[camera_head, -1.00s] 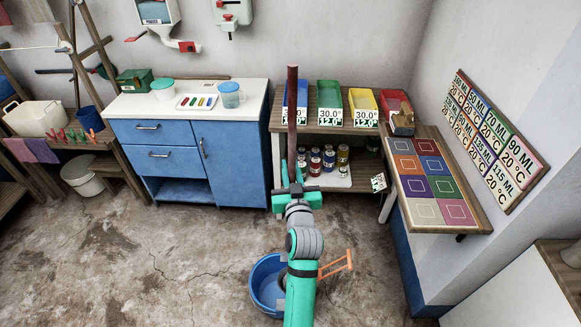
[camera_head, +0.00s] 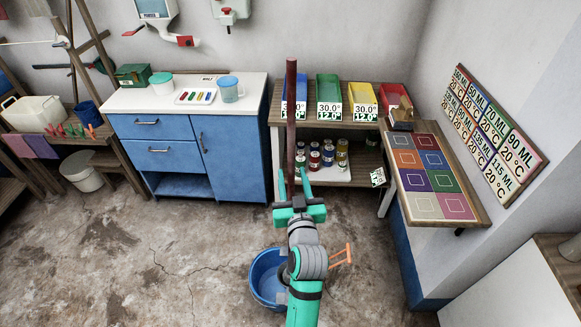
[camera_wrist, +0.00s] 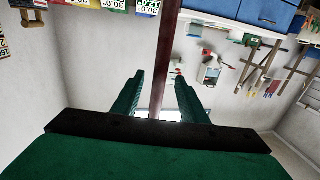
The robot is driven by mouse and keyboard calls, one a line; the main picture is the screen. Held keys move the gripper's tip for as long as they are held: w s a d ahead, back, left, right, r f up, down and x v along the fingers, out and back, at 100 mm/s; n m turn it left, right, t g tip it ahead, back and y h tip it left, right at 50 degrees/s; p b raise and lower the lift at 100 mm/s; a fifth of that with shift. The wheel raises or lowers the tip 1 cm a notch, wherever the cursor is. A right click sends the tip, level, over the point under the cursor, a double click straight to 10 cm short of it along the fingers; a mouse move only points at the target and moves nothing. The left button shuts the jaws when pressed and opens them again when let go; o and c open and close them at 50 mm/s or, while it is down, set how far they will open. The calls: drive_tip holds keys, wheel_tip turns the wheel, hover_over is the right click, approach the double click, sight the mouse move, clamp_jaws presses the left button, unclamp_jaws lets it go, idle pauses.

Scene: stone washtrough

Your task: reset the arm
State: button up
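My gripper (camera_head: 294,180) is in the lower middle of the head view, in front of the low shelf and above the floor. Its two green fingers are apart. A dark red-brown upright pole (camera_head: 291,100) rises just past the gripper. It runs between the fingers in the wrist view (camera_wrist: 166,50). Its lower end is hidden by my gripper in the head view, and I cannot tell whether they touch.
A shelf with coloured bins (camera_head: 329,92) and several jars (camera_head: 342,152) stands beyond my gripper. A blue cabinet (camera_head: 160,160) is to the left. A board of coloured squares (camera_head: 433,178) is to the right. A blue basin (camera_head: 258,283) is on the floor beside my arm. Floor at left is open.

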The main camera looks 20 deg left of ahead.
drive_tip(key=s+d+f+m+h, duration=0.25)
drive_tip(key=s+d+f, duration=0.45)
drive_tip(key=s, duration=0.4)
drive_tip(key=s+d+f+m+h, duration=0.25)
drive_tip(key=s+d+f, duration=0.45)
drive_tip(key=s, duration=0.4)
drive_tip(key=s+d+h, duration=0.1)
drive_tip(key=s+d, duration=0.1)
drive_tip(key=s, duration=0.8)
drive_tip(key=s+d+h, duration=0.1)
drive_tip(key=s+d, duration=0.1)
drive_tip(key=s, duration=0.8)
drive_tip(key=shift+s+d+r+g+h, duration=0.2)
drive_tip(key=shift+s+g+h, duration=0.1)
drive_tip(key=shift+s+h, duration=0.1)
